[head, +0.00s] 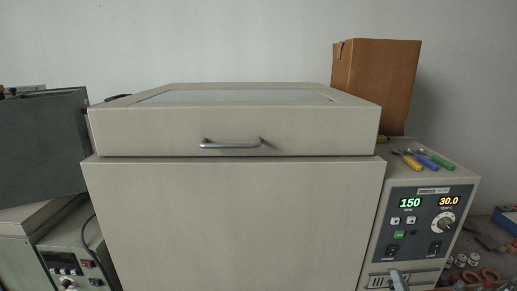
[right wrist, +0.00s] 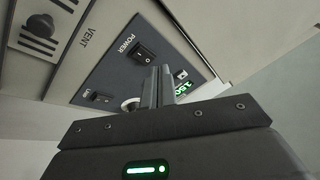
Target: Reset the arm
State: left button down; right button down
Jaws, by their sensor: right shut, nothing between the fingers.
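I cannot tell whether the fingertips touch the panel. My left gripper is not in view.
A large beige machine with a closed lid (head: 250,125) and metal handle (head: 231,144) fills the middle. Screwdrivers (head: 428,161) and a cardboard box (head: 377,85) are at right. Loose tools lie lower right. Grey equipment (head: 42,145) stands left.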

jog(key=s+a+f+n+g, duration=0.2)
jog(key=s+a+f+g, duration=0.25)
jog(key=f, duration=0.25)
jog(key=s+a+f+n+g, duration=0.2)
jog(key=s+a+f+g, duration=0.1)
jog(key=s+f+g, duration=0.4)
jog(key=s+a+f+n+g, duration=0.2)
jog(key=s+f+g, duration=0.15)
jog(key=s, duration=0.35)
jog(key=s+a+f+n+g, duration=0.2)
jog(key=s+f+g, duration=0.15)
jog(key=s, duration=0.35)
notch_tip(320, 180, down, 29)
jog(key=s+g+b, duration=0.2)
jog(key=b, duration=0.1)
jog(key=s+d+f+b, duration=0.2)
jog(key=s+f, duration=1.3)
jog(key=f, duration=0.2)
jog(key=shift+s+d+g, duration=0.3)
jog(key=shift+d+g, duration=0.05)
